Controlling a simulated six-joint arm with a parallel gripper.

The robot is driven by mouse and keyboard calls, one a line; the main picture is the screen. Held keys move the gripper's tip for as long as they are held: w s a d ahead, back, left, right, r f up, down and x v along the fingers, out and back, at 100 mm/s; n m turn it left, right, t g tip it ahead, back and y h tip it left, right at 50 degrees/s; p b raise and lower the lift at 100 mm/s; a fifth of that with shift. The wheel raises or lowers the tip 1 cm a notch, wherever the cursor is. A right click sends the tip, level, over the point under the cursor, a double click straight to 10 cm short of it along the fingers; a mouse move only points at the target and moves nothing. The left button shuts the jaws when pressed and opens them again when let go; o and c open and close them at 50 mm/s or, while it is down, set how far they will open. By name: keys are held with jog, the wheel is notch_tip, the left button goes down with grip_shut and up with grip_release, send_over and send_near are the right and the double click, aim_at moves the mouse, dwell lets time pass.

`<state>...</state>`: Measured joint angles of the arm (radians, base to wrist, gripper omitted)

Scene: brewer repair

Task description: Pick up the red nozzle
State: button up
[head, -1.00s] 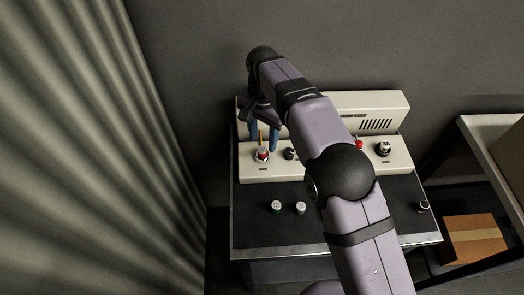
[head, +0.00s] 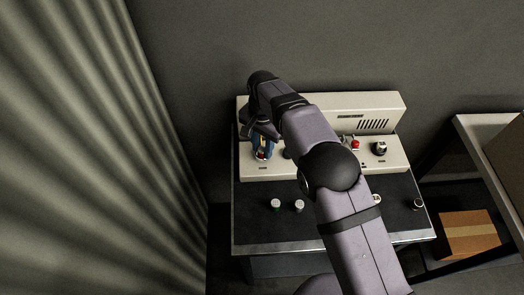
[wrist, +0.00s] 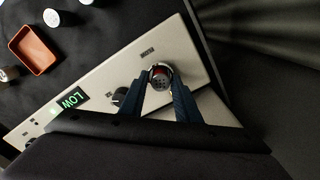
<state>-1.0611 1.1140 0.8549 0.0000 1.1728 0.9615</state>
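The red nozzle (head: 262,155) sits on the front ledge of the cream brewer (head: 285,170), at its left end. In the wrist view the red nozzle (wrist: 160,76) shows a dark, dotted face with red on it, inside a pale ring. My gripper (head: 263,148) is down at the nozzle, with one blue finger on each side of it. In the wrist view my gripper (wrist: 160,82) looks open, with the nozzle between its fingertips. I cannot tell whether either finger touches it. My arm hides part of the brewer's middle.
A black knob (wrist: 120,97) is close beside the left finger in the wrist view. A red part (head: 355,144) and another knob (head: 380,149) are farther right. An orange tray (wrist: 33,50) and small caps (head: 299,206) lie on the dark table.

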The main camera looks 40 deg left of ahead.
aim_at(262, 148)
grip_shut()
jog(key=shift+r, duration=0.1)
notch_tip(262, 148, up, 10)
jog(key=b, duration=0.3)
